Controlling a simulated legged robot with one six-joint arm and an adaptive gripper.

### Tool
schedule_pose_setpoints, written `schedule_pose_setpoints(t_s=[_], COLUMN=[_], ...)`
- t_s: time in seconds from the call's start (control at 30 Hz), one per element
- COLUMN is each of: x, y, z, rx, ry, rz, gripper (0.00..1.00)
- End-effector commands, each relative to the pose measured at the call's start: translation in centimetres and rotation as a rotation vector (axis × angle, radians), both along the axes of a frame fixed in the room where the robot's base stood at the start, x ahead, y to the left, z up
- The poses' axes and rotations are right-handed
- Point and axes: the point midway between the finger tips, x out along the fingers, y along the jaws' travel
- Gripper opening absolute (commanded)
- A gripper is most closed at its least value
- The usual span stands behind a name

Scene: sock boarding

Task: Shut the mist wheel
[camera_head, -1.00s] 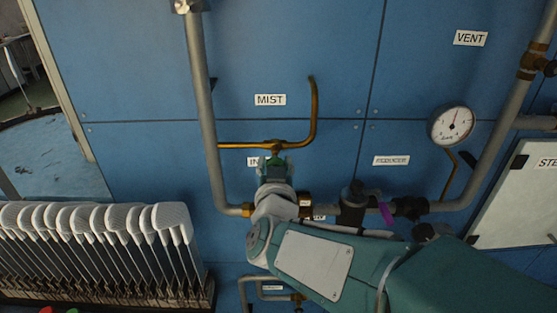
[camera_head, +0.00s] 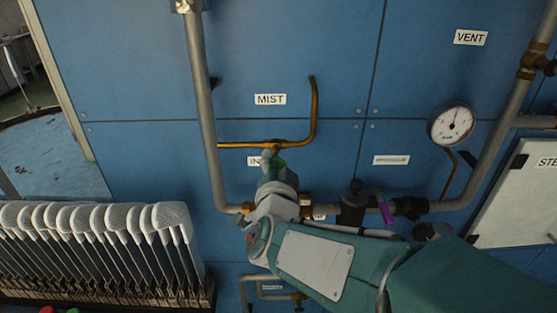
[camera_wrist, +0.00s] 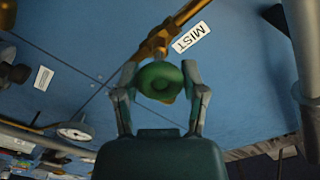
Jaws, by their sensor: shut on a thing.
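The green mist wheel (camera_wrist: 160,80) sits on a thin brass pipe (camera_wrist: 160,42) beside the MIST label (camera_wrist: 190,37) in the wrist view. My gripper (camera_wrist: 160,84) is shut on the wheel, one finger on each side of it. In the head view the brass pipe (camera_head: 313,115) runs below the MIST label (camera_head: 270,99) and bends upward at its right end. There my gripper (camera_head: 273,160) covers most of the wheel, and only a bit of green (camera_head: 280,163) shows.
A rack of white sock forms (camera_head: 100,220) stands at lower left. A grey vertical pipe (camera_head: 203,110) runs just left of my gripper. A pressure gauge (camera_head: 451,126), a purple-handled valve (camera_head: 386,210) and a white panel (camera_head: 515,195) are to the right.

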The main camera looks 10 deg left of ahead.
Motion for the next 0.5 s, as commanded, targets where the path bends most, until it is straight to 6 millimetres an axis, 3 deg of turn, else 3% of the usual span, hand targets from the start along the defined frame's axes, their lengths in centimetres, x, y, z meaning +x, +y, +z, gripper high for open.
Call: schedule_pose_setpoints(t_s=[0.5], x=[0.05], y=[-0.09], z=[-0.09], rx=[0.337], ry=[0.081], rz=[-0.001], gripper=[0.07])
